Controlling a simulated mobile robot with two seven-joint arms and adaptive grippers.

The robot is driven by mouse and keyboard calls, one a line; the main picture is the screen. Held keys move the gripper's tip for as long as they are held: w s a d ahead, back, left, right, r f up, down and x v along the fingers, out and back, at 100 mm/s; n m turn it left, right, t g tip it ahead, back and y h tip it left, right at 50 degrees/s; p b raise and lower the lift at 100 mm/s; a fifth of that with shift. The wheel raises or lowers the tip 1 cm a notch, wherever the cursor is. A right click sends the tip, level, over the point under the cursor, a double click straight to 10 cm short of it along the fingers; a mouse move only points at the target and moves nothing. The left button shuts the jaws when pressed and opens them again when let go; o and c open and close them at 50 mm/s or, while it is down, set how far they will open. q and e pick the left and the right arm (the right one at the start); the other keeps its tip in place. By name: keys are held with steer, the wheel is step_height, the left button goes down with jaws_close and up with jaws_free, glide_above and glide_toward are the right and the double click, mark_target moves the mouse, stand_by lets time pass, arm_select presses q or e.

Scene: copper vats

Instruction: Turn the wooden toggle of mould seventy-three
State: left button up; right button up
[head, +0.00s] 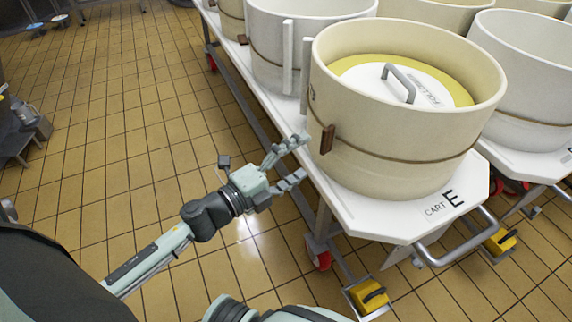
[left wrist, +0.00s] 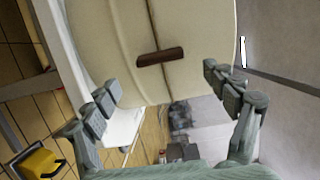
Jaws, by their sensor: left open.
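A large cream mould (head: 400,110) stands on the white top of cart E, with a yellow disc and a handled white lid inside. A dark band runs around it, and a brown wooden toggle (head: 327,139) sits on the band at its left side. My left gripper (head: 297,161) is open and empty, just left of the toggle and apart from it. In the left wrist view the toggle (left wrist: 161,57) lies ahead, beyond and between the spread fingers (left wrist: 165,105). I cannot read the mould's number. My right gripper is not in view.
Cart E's white top (head: 405,222) has a metal push handle (head: 456,240) at its front. Other pale moulds (head: 292,40) stand behind and to the right. Yellow pedals (head: 368,297) sit low near the wheels. The tiled floor (head: 110,110) at left is mostly clear.

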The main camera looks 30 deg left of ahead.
arm_select(q)
steer(key=shift+v, duration=2.15)
